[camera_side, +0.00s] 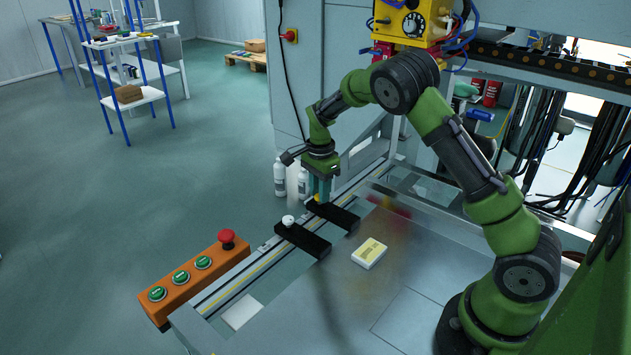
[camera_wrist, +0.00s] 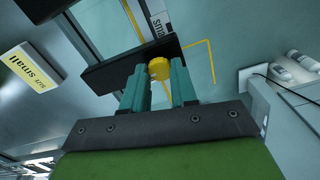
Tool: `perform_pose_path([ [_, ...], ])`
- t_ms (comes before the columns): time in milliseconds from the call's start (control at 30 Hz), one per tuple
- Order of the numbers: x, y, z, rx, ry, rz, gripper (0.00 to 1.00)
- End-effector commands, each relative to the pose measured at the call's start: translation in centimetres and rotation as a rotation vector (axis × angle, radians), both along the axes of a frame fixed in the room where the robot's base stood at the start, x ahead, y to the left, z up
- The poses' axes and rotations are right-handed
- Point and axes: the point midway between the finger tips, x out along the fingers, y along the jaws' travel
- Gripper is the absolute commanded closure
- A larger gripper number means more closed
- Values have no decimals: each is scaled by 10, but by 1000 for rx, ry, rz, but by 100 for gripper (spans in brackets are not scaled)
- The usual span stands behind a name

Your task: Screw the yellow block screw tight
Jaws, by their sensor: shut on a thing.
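The yellow block screw (camera_wrist: 159,68) has a round yellow head. It sits at the edge of a dark block (camera_wrist: 110,55) in the wrist view. My gripper (camera_wrist: 160,82) has its two teal fingers on either side of the screw head and is shut on it. In the side view my gripper (camera_side: 319,188) points down over the far dark block (camera_side: 338,216). Only a little of the yellow screw (camera_side: 317,200) shows under the fingers there. Its threads are hidden, so I cannot tell how deep it sits.
A nearer dark block (camera_side: 305,240) carries a white round knob (camera_side: 288,220). A white and yellow box (camera_side: 369,253) lies on the metal table. An orange button panel (camera_side: 190,280) stands at the front left. White bottles (camera_side: 280,177) stand behind the rail.

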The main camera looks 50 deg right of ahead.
Motion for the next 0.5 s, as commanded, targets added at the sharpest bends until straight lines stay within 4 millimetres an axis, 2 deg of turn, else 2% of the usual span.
perform_pose_path([
  [33,0,-1,1,1,-1,-2,100],
  [67,0,-1,1,1,-1,-1,71],
  [200,0,0,1,0,-1,0,50],
  [233,0,0,1,0,-1,0,47],
  [500,0,0,1,0,-1,1,47],
])
